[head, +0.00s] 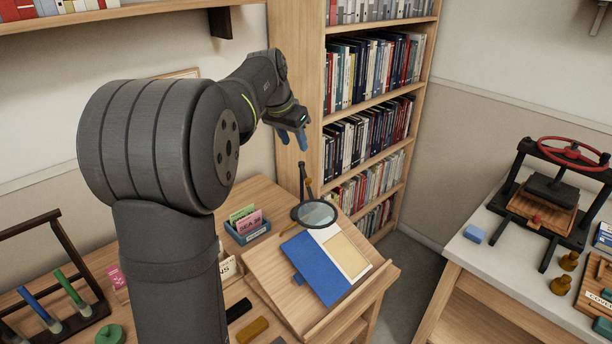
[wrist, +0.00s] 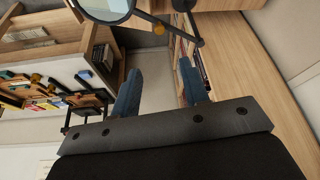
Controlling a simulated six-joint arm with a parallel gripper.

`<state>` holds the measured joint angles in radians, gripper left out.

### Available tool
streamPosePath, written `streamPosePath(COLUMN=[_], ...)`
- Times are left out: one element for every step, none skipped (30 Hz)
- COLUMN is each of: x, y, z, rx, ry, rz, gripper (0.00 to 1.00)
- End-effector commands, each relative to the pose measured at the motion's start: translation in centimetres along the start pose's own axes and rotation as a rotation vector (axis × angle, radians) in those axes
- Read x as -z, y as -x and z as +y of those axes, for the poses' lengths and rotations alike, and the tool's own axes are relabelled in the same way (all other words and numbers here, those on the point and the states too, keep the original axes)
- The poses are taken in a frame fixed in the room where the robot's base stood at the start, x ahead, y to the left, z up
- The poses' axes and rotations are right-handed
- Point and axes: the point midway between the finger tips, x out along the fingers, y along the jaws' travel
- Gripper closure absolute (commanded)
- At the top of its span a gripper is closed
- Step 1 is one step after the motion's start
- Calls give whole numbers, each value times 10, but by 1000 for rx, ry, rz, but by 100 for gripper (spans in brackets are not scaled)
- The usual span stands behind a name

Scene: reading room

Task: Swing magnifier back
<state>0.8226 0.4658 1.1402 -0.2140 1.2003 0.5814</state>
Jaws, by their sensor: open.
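The magnifier (head: 315,213) has a round, dark-rimmed lens on a dark jointed arm. In the head view its lens hangs over the top edge of the open blue-covered book (head: 312,268) on the slanted wooden stand (head: 262,267). The magnifier's lens also shows, cut off, at the top of the wrist view (wrist: 106,8), with its dark arm running right past a brass knob. My gripper (head: 294,138) is above and slightly left of the magnifier, pointing down. Its blue fingers are apart and empty in the wrist view (wrist: 159,78). They appear apart from the magnifier.
A bookshelf (head: 325,100) stands close behind and right of my gripper. A blue card box (head: 248,232) sits left of the stand. A side table at right holds a press with a red wheel (head: 572,153). Floor shows between the tables.

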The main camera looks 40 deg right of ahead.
Motion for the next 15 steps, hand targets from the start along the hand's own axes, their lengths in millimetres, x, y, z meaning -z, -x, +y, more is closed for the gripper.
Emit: streamPosePath(x=[-1,-1,-1,-1,-1,-1,-1,-1,-2,-1,-1,-1,-1,-1,-1], y=[-12,-18,-27,-34,-40,-49,-56,-63,-71,-78,-85,-93,-99,-106,-113], z=[0,1,0,0,0,0,0,1,1,1,1,1,1,1,1], rx=[-2,-2,-2,-2,-2,-1,-2,-1,-2,-1,-1,-1,-1,-1,-1], ry=[0,0,0,0,0,0,0,0,0,-1,-1,-1,-1,-1,-1], rz=[-4,-5,-5,-5,-5,-4,-5,-5,-6,-5,-5,-5,-4,-5,-4], gripper=[59,59,59,59,59,59,59,59,59,59,59,59,59,59,59])
